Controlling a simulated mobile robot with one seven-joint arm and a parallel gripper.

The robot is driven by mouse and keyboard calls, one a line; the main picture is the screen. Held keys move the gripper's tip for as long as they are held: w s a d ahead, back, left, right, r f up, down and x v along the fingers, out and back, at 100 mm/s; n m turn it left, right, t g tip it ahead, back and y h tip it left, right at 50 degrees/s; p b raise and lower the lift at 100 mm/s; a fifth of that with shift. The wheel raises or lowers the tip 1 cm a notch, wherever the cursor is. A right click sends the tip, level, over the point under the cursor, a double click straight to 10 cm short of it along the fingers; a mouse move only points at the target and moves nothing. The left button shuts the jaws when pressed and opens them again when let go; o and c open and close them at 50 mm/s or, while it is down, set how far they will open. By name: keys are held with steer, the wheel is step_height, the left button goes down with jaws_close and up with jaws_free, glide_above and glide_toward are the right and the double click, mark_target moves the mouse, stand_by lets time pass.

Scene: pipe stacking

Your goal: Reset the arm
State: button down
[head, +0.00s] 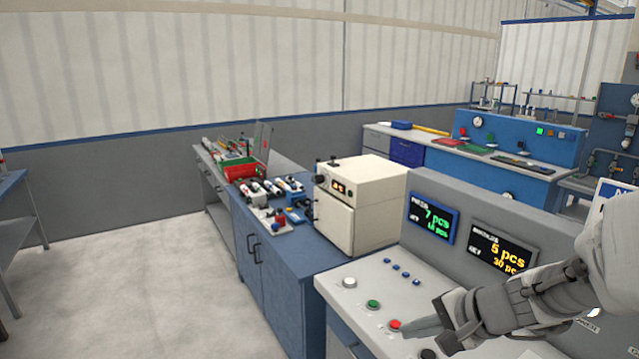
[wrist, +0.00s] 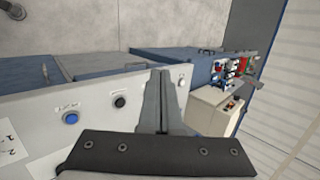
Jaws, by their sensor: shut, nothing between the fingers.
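My gripper (head: 412,331) is at the lower right of the head view, over the sloped front of a light grey control console (head: 345,272). Its fingers are shut together with nothing between them. The fingertips appear close to a red button (head: 395,324); I cannot tell whether they touch it. A green button (head: 373,304) and a white button (head: 349,282) lie farther left on the console. In the wrist view the closed fingers (wrist: 161,78) point up the picture across the console. A blue button (wrist: 71,118) and a black button (wrist: 119,101) show to their left.
The console's upright panel carries two lit displays (head: 434,220) (head: 501,251). A cream oven-like box (head: 375,195) stands on a blue cabinet (head: 290,260) beyond. Blue workbenches (head: 510,175) line the back right. The floor (head: 120,270) at left is clear.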

steer(key=s+a+r+n+g+h, duration=0.1)
steer(key=s+a+r+n, duration=0.5)
steer(key=s+n, duration=0.15)
steer(key=s+d+r+n+h, duration=0.2)
steer(key=s+d+n+h, duration=0.2)
steer(key=s, duration=0.4)
steer(key=shift+r+h, duration=0.2)
steer(key=shift+h, duration=0.1)
